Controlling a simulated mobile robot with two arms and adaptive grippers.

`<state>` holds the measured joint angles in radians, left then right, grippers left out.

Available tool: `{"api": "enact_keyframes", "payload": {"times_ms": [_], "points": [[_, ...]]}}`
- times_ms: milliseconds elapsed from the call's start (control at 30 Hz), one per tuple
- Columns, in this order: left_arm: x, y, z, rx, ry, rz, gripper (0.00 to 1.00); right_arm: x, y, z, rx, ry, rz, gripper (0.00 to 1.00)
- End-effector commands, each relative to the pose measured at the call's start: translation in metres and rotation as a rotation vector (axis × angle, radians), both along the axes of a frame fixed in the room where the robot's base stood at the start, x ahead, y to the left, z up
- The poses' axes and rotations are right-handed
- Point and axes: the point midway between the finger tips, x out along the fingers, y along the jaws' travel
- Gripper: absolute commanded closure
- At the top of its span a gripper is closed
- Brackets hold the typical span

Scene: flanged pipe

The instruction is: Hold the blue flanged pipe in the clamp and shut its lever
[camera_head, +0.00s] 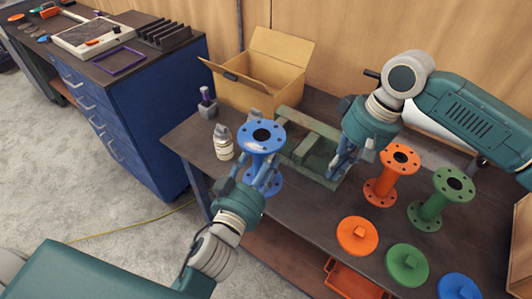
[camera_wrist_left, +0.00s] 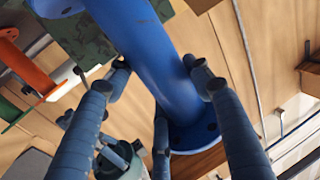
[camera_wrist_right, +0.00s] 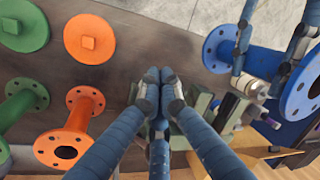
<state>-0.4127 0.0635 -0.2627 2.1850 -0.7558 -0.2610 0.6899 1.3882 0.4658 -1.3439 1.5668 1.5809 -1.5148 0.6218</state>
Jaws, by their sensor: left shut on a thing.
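The blue flanged pipe (camera_head: 262,137) stands upright in my left gripper (camera_head: 263,180), near the table's front edge and left of the clamp. In the left wrist view the fingers close around the pipe's blue tube (camera_wrist_left: 150,50). The green clamp (camera_head: 310,140) lies on the table behind and right of the pipe, apart from it. My right gripper (camera_head: 342,165) is low at the clamp's right end. In the right wrist view its fingertips (camera_wrist_right: 162,88) are together, with nothing visible between them. I cannot make out the clamp's lever.
An orange flanged pipe (camera_head: 392,176) and a green one (camera_head: 440,199) stand right of the clamp. Orange (camera_head: 357,236), green (camera_head: 407,264) and blue (camera_head: 459,288) lids lie in front. A bottle (camera_head: 223,147) stands left, near an open cardboard box (camera_head: 255,92).

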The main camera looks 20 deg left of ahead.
Motion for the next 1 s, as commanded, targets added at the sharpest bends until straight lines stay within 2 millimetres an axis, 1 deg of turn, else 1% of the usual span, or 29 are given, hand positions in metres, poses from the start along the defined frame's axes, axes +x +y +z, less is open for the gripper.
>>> {"api": "enact_keyframes", "payload": {"times_ms": [33, 100, 200, 300, 400, 500, 600, 667, 1000], "points": [[0.0, 0.0, 0.003, -0.001, -0.006, -0.001, 0.99, 0.009, 0.001, 0.026, -0.02, -0.035, 0.019, 1.0], [0.0, 0.0, 0.003, -0.001, -0.006, -0.001, 0.99, 0.019, -0.002, 0.054, -0.048, -0.075, 0.043, 1.0], [0.0, 0.0, 0.003, -0.001, -0.006, -0.001, 0.99, 0.032, -0.006, 0.089, -0.076, -0.14, 0.088, 1.0], [0.0, 0.0, 0.003, -0.001, -0.006, -0.001, 0.99, 0.046, -0.01, 0.114, -0.092, -0.206, 0.137, 1.0], [0.0, 0.0, 0.003, -0.001, -0.006, -0.001, 0.99, 0.057, -0.014, 0.131, -0.101, -0.257, 0.175, 1.0], [0.0, 0.0, 0.003, -0.001, -0.006, -0.001, 0.99, 0.063, -0.017, 0.14, -0.108, -0.286, 0.199, 1.0], [0.0, 0.0, 0.003, -0.001, -0.006, -0.001, 0.99, 0.066, -0.018, 0.14, -0.111, -0.297, 0.209, 1.0], [0.0, 0.0, 0.003, -0.001, -0.006, -0.001, 0.99, 0.066, -0.018, 0.136, -0.113, -0.299, 0.209, 1.0], [0.0, 0.0, 0.003, -0.001, -0.006, -0.001, 0.99, 0.066, -0.018, 0.103, -0.111, -0.298, 0.207, 1.0]]}}
